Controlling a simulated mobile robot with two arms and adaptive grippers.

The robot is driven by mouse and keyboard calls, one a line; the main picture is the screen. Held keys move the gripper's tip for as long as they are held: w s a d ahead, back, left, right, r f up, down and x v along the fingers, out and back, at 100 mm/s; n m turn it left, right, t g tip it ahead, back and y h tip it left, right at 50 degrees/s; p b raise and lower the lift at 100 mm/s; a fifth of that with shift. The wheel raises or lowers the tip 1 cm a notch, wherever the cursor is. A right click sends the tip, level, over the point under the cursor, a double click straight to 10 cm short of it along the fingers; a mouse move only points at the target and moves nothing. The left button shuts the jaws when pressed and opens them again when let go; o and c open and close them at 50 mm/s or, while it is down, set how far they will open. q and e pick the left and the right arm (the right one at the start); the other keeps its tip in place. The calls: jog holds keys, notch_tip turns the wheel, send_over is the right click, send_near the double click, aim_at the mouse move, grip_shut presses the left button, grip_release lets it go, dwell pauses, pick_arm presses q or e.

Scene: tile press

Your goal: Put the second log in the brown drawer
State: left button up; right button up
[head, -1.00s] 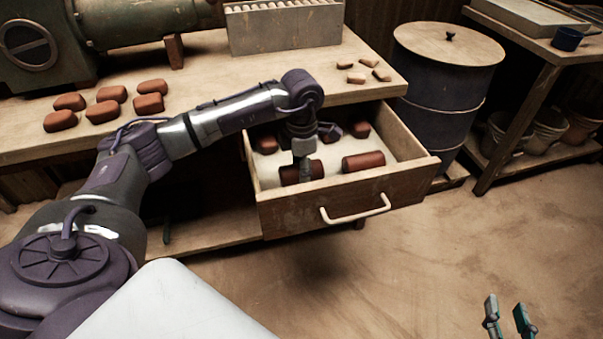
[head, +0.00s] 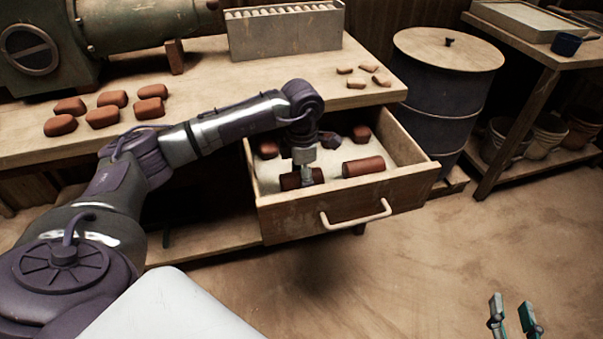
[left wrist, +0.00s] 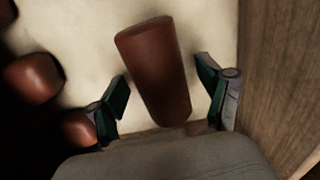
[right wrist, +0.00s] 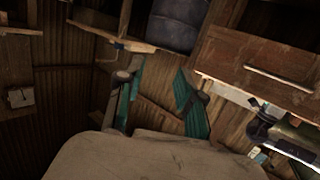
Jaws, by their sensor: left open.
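The brown drawer (head: 340,211) is pulled out under the bench. A red-brown log (head: 289,181) lies in its front left part on the pale drawer floor. A second log (head: 363,166) lies to its right, apart from it. My left gripper (head: 305,168) is inside the drawer, above the left log. In the left wrist view the left gripper (left wrist: 163,100) is open, with a log (left wrist: 154,65) between its spread fingers. There is a visible gap at each finger. My right gripper (head: 513,316) is open and empty over the floor; it also shows in the right wrist view (right wrist: 158,98).
More red-brown pieces (head: 361,132) lie at the drawer's back. Several clay blocks (head: 103,115) and small chips (head: 356,82) lie on the bench (head: 230,82). A lidded barrel (head: 445,100) stands right of the drawer. The floor in front is clear.

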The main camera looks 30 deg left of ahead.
pick_arm(q)
jog(key=shift+r, duration=0.15)
notch_tip(320, 180, up, 5)
jog(key=shift+r+p, duration=0.2)
jog(key=shift+p, duration=0.65)
notch_tip(320, 180, up, 7)
jog(key=p, duration=0.1)
jog(key=shift+f, duration=0.2)
pick_arm(e)
jog(key=s+d+f+g+h, duration=0.2)
jog(key=s+d+f+g, duration=0.2)
jog(key=s+f+g, duration=0.4)
notch_tip(320, 180, down, 2)
jog(key=shift+s+f+g+h, duration=0.1)
jog(key=shift+s+g+h, duration=0.2)
jog(key=shift+s, duration=0.55)
